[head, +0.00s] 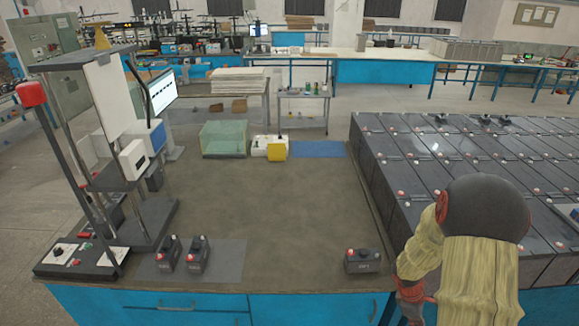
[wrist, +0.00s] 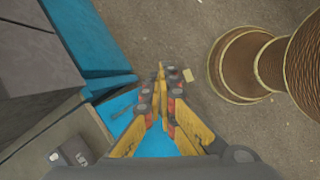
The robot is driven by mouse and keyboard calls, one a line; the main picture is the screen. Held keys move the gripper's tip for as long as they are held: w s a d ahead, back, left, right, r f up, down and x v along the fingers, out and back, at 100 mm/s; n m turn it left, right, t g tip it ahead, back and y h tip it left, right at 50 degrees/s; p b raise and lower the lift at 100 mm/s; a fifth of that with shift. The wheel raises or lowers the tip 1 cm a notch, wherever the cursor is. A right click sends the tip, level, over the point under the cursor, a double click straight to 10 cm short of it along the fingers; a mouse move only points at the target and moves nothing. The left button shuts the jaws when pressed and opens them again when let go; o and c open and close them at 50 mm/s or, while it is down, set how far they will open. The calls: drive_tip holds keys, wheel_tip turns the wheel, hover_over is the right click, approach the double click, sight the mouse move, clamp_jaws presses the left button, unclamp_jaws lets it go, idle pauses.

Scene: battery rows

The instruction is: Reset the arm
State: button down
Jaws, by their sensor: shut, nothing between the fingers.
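My gripper (wrist: 163,82) shows in the wrist view with its yellow and dark fingers drawn together and nothing held. It points down past the table's blue front toward the floor. In the head view my arm hangs at the lower right, and its fingers cannot be made out there. A small dark battery (head: 362,260) stands alone near the table's front right. A small dark battery also shows at the lower left of the wrist view (wrist: 72,152), apart from my gripper.
Two small batteries (head: 168,253) (head: 197,254) stand on a grey mat (head: 230,262) at the front left, beside a test stand (head: 150,215). Rows of large grey batteries (head: 440,150) fill the right. The table's middle (head: 280,205) is clear.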

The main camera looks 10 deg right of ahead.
drive_tip(key=s+a+r+m+t+y+b, duration=0.2)
drive_tip(key=s+a+r+m+t+b, duration=0.1)
drive_tip(key=a+r, duration=1)
drive_tip(key=s+a+r+m+t+y+b, duration=0.1)
drive_tip(key=s+a+r+m+t+b, duration=0.3)
drive_tip(key=a+r, duration=0.9)
drive_tip(key=s+a+m+b, duration=0.2)
drive_tip(key=s+a, duration=0.1)
drive_tip(key=shift+s+a+r+m+y, duration=0.3)
drive_tip(key=shift+a+m+y, duration=0.05)
drive_tip(key=shift+m+y, duration=0.05)
